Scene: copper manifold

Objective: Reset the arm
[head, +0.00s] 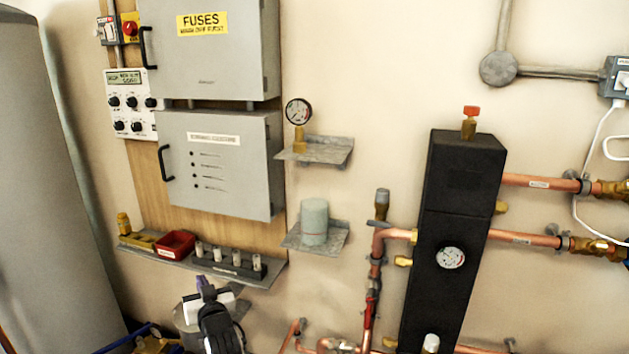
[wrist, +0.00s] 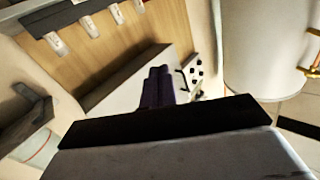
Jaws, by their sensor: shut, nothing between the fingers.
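My gripper (head: 202,283) is low in the head view, at the left of centre, with its dark purple fingers pointing up. It sits just below the front edge of the grey wall shelf (head: 268,274). In the wrist view the two fingers (wrist: 158,86) stand side by side, closed together with nothing between them. The black and white body of my gripper fills the bottom of the wrist view. I cannot tell the exact distance from the fingers to the shelf.
The shelf holds a red bin (head: 176,244), a brass fitting (head: 123,224) and a dark rack (head: 228,263) of small fuses. Grey fuse boxes (head: 217,150) hang above. Small brackets hold a gauge (head: 299,113) and a pale cylinder (head: 314,222). A black manifold (head: 455,220) with copper pipes stands right.

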